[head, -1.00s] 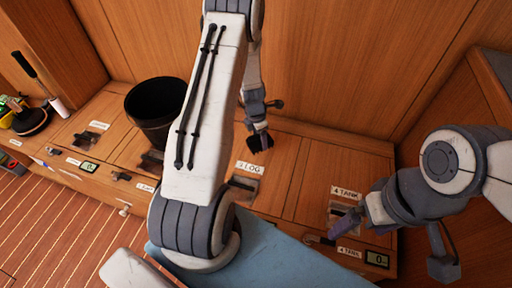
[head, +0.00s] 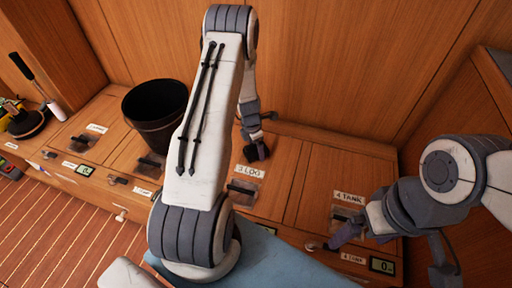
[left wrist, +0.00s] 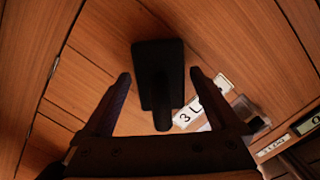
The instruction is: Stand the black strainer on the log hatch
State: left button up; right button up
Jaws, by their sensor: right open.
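A black piece (left wrist: 157,75), which I take for the black strainer, shows in the left wrist view as a rectangular plate with a stem towards me. It lies between the fingers of my left gripper (left wrist: 160,78), with gaps on both sides. The gripper is open. Whether the piece rests on the wood below is unclear. In the head view my left gripper (head: 256,150) points down over the log hatch (head: 276,168), behind its "3 LOG" label; the strainer is hard to tell from the dark fingers there. My right gripper (head: 362,238) is open by the tank hatch (head: 330,180).
A black bucket (head: 150,112) stands left of my left arm. Another hatch (head: 85,125) and a dark round tool (head: 27,122) lie farther left. A blue cloth (head: 285,262) lies in front. The wooden wall (head: 330,60) rises close behind.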

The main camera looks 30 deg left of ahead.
pick_arm(q)
jog(key=shift+r, duration=0.1)
jog(key=r+p, duration=0.1)
jog(key=r, duration=0.3)
jog(key=s+r+p, duration=0.1)
jog(key=r+p, duration=0.1)
jog(key=r, duration=0.2)
jog(key=r+p, duration=0.2)
jog(key=r, duration=0.2)
jog(key=shift+s+a, duration=0.15)
jog(key=shift+a, duration=0.25)
jog(key=f+b, duration=0.1)
jog(key=f, duration=0.3)
jog(key=f+b, duration=0.2)
jog(key=f, duration=0.2)
jog(key=w+f+b, duration=0.1)
jog(key=f+b, duration=0.1)
jog(key=f, duration=0.2)
jog(key=shift+w+d+f, duration=0.1)
jog(key=shift+d+f, duration=0.2)
jog(key=shift+d, duration=0.1)
notch_tip(320, 180, up, 3)
jog(key=shift+r+p, duration=0.1)
jog(key=shift+p, duration=0.6)
jog(key=shift+r, duration=0.55)
